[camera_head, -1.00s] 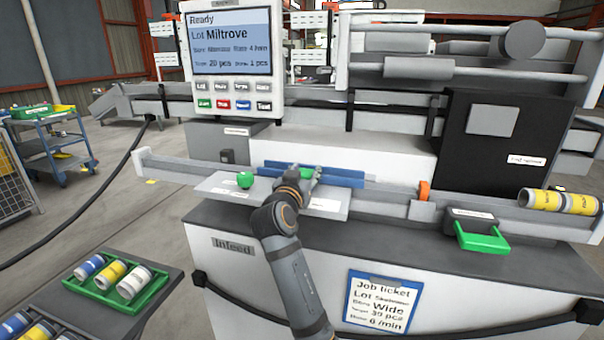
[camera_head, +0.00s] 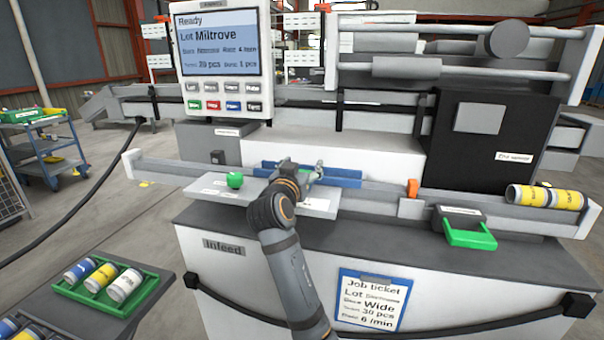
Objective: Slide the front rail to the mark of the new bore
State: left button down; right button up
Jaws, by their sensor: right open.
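A blue rail (camera_head: 342,181) runs along the infeed, partly hidden behind my right gripper. In front of it lies a light grey plate (camera_head: 216,190) with small labels, too small to read, and a green knob (camera_head: 235,180) near its left end. My right gripper (camera_head: 319,169) is open, over the plate's right part and close to the blue rail; I cannot tell whether it touches the rail. The job ticket (camera_head: 372,299) reads Wide for the bore. The display (camera_head: 218,45) reads Ready, Lot Miltrove. My left gripper is not in view.
A green tray (camera_head: 72,293) of rolls stands lower left. A dark cable crosses the left floor.

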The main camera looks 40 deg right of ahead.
notch_tip(320, 180, up, 8)
jog(key=shift+s+d, duration=0.1)
dwell(0.5)
